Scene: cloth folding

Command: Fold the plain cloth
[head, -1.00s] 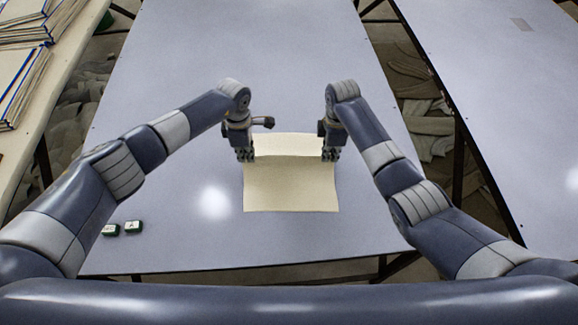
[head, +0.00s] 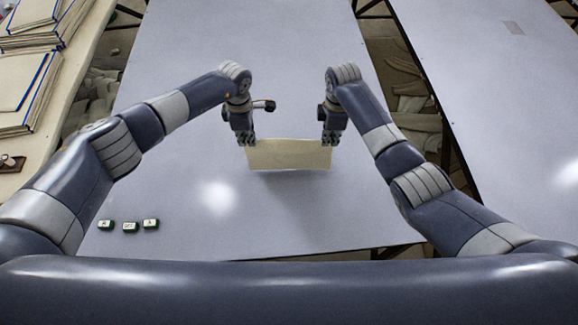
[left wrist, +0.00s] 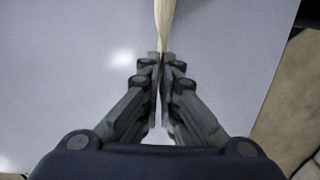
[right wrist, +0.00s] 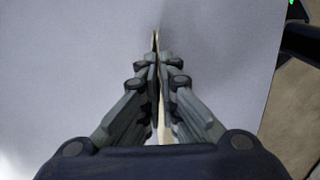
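The plain cream cloth (head: 290,155) hangs between my two grippers, with a shadow on the table below it. My left gripper (head: 246,143) is shut on its upper left corner. My right gripper (head: 331,139) is shut on its upper right corner. In the left wrist view the cloth (left wrist: 164,22) stands edge-on between the closed fingers (left wrist: 159,62). In the right wrist view a thin strip of cloth (right wrist: 156,40) shows at the closed fingertips (right wrist: 157,62).
The grey table (head: 290,60) is clear around the cloth. Small dark-green blocks with white tops (head: 129,227) sit at its front left. Another grey table (head: 500,90) stands at right.

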